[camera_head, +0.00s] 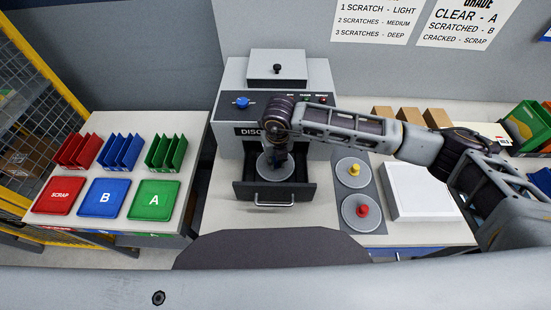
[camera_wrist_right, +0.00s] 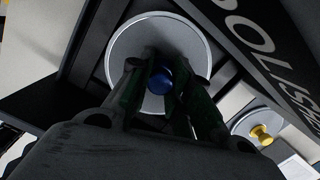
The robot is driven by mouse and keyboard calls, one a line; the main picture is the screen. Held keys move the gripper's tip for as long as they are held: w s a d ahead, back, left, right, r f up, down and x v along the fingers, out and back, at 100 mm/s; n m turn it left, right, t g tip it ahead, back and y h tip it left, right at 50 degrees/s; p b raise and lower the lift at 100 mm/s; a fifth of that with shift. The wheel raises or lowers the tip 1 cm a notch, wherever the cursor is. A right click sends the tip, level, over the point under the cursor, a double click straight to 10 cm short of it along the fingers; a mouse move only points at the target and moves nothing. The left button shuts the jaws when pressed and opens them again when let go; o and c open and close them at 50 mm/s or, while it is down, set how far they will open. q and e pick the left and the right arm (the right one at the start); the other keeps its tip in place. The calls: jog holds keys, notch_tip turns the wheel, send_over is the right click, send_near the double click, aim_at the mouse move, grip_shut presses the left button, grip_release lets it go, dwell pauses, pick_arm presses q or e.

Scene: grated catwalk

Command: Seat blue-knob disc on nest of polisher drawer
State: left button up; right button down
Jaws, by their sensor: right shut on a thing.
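The grey disc (camera_head: 264,168) with the blue knob (camera_wrist_right: 160,81) is inside the open drawer (camera_head: 245,193) of the polisher (camera_head: 232,108). My right gripper (camera_head: 277,168) reaches down over the drawer from the right, and its fingers are shut on the blue knob. In the right wrist view the disc (camera_wrist_right: 126,52) looks roughly flat and lies within the drawer's dark walls. The nest under the disc is hidden, so I cannot tell if the disc rests in it. My left gripper is not in view.
Yellow-knob (camera_head: 353,181) and red-knob (camera_head: 349,212) discs lie on a grey mat right of the drawer. A white tray (camera_head: 420,192) is farther right. Red, blue and green trays (camera_head: 152,200) and racks stand at the left. The bench left of the drawer is clear.

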jog(key=shift+b, duration=0.35)
dwell(1.1)
jog(key=shift+f+b, duration=0.35)
dwell(0.4)
jog(key=c, duration=0.8)
grip_release()
jog(key=shift+r, duration=0.2)
jog(key=shift+r+p, duration=1.45)
jog(key=shift+r, duration=2.4)
